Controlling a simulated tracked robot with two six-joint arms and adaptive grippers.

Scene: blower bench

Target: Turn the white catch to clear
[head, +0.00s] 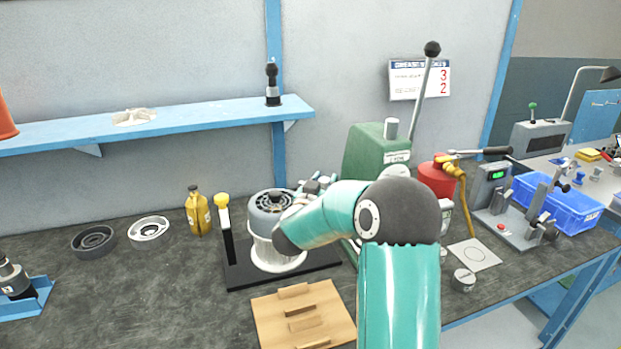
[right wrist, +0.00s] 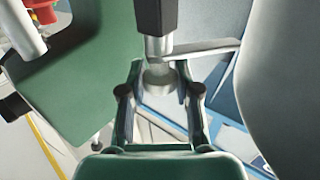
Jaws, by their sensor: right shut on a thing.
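My right gripper (head: 315,183) shows only in part in the head view, behind my own arm, between the grey blower housing (head: 268,205) and the green press (head: 365,150). In the right wrist view its two fingers (right wrist: 160,85) are shut on a pale grey-white round piece (right wrist: 159,77) below a black rod with a metal collar (right wrist: 157,45). I cannot tell for sure that this piece is the white catch, nor which way the catch is turned. My left gripper is not in view.
A lever with a yellow knob (head: 222,200) stands left of the housing. A wooden board (head: 270,318) lies in front. A yellow bottle (head: 197,212) and two rings stand left. A red container (head: 437,180) and blue crate (head: 577,212) are right.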

